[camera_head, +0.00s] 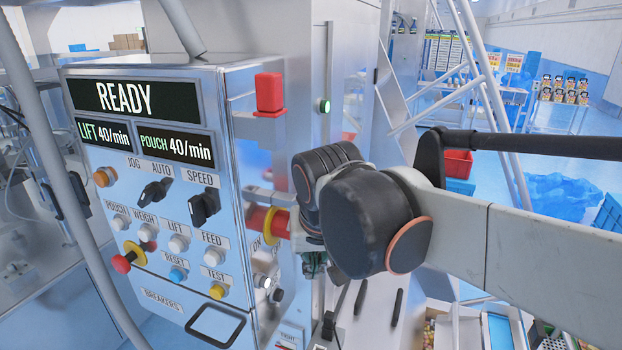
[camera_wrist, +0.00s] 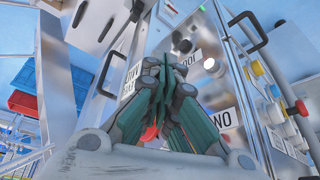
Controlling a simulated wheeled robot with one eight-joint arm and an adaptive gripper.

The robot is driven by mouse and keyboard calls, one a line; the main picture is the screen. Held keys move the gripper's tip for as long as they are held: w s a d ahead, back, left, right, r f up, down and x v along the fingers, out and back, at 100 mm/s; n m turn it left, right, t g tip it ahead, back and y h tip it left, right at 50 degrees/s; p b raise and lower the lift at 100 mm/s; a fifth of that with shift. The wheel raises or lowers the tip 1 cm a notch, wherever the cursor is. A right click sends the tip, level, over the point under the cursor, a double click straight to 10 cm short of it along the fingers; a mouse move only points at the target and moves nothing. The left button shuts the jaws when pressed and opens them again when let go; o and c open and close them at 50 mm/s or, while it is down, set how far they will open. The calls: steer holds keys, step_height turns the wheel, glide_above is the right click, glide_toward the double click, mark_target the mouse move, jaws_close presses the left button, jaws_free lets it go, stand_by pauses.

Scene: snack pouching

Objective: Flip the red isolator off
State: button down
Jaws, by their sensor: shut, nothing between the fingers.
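The red isolator (camera_head: 282,224), a red handle on a yellow collar, stands out from the side of the steel control cabinet, with an "ON" label below it. In the head view my gripper (camera_head: 313,266) is just right of and below it, partly hidden by my wrist. In the wrist view my gripper's dark green fingers (camera_wrist: 166,72) are shut with nothing held. A patch of red (camera_wrist: 150,133) shows beside the fingers; it may be the isolator's handle, mostly hidden. I cannot tell whether the fingers touch it. The handle's exact angle is unclear.
The control panel's display (camera_head: 135,98) reads READY. A red emergency-stop button (camera_head: 122,264) is on the panel's lower left. A red block (camera_head: 269,93) sits higher on the cabinet's side. A door handle (camera_wrist: 246,30) shows in the wrist view. A red crate (camera_head: 457,163) stands behind.

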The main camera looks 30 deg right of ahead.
steer(key=w+d+r+m+g+p, duration=0.1)
steer(key=w+d+r+m+p, duration=0.1)
steer(key=r+p, duration=0.7)
steer(key=w+d+r+m+g+h+p, duration=0.1)
steer(key=w+d+r+m+p, duration=0.2)
steer(key=r+p, duration=0.6)
steer(key=shift+w+d+r+m+p, duration=0.25)
steer(key=shift+w+d+p, duration=0.4)
steer(key=shift+w, duration=0.55)
steer(key=shift+a+f, duration=0.15)
steer(key=shift+f, duration=0.05)
steer(key=b+x, duration=0.2)
steer(key=x, duration=0.2)
steer(key=b+x, duration=0.3)
steer(key=x, duration=0.1)
steer(key=b+x, duration=0.3)
steer(key=x, duration=0.1)
steer(key=shift+s+a, duration=0.15)
steer(key=shift+s, duration=0.15)
steer(key=shift+f+b, duration=0.75)
steer(key=shift+f, duration=0.2)
